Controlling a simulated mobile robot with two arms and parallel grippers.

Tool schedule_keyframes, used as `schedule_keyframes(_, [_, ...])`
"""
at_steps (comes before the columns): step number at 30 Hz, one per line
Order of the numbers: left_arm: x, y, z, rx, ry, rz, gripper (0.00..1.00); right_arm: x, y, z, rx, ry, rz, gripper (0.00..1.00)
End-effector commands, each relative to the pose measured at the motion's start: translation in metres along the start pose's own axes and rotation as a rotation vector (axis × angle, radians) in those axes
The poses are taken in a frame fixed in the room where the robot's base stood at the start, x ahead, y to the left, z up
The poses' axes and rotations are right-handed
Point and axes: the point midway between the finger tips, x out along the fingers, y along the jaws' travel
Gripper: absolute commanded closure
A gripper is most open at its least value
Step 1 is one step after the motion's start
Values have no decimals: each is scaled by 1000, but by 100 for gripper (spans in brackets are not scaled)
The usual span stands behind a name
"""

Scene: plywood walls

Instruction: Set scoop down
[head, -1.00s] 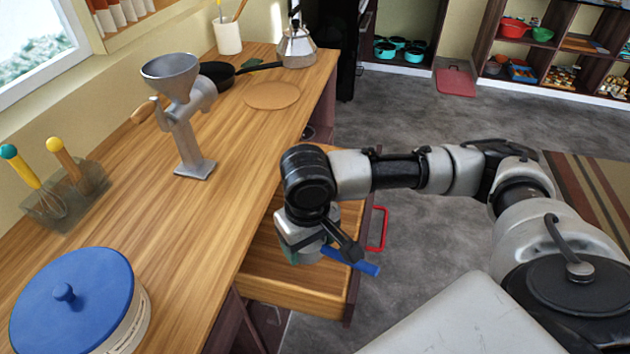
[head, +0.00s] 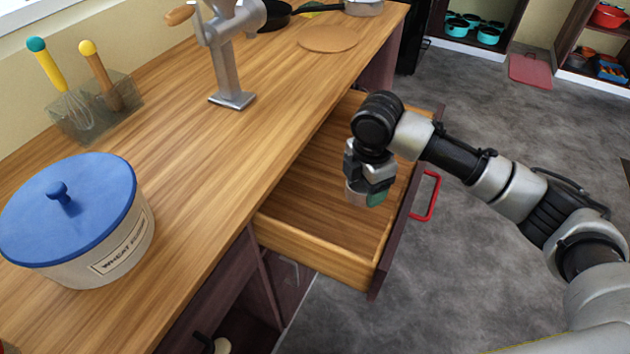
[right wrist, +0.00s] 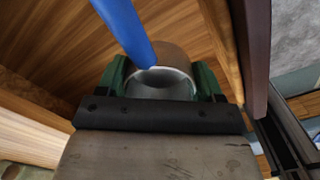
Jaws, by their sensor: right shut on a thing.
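My right gripper (head: 370,190) points down over the open wooden drawer (head: 315,263). It is shut on the scoop. In the right wrist view the scoop's round metal bowl (right wrist: 158,82) sits between my green-padded fingers (right wrist: 160,88), and its blue handle (right wrist: 125,28) runs up and to the left. In the head view only a small part of the bowl (head: 355,193) shows at the fingertips, and the handle is hidden. The scoop is inside the drawer's outline; I cannot tell whether it touches the drawer floor. My left gripper is not in view.
The drawer front has a red handle (head: 428,197). The counter (head: 190,185) holds a blue-lidded canister (head: 130,240), a metal grinder (head: 228,75), a utensil holder (head: 95,110) and a round board (head: 328,39). The rest of the drawer floor looks clear.

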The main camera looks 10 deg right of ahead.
Motion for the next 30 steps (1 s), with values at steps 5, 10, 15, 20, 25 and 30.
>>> schedule_keyframes(5, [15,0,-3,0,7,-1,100,16,10,0,-190,6,-5,58])
schedule_keyframes(10, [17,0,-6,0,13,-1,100,26,12,0,-252,7,-10,58])
schedule_keyframes(15, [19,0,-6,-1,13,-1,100,53,11,0,-254,7,-12,58])
schedule_keyframes(20, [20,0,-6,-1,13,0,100,71,11,0,-255,6,-8,58])
schedule_keyframes(25, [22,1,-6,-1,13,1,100,94,10,-1,-253,6,-11,58])
schedule_keyframes(30, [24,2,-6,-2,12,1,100,117,11,-1,-254,6,-9,58])
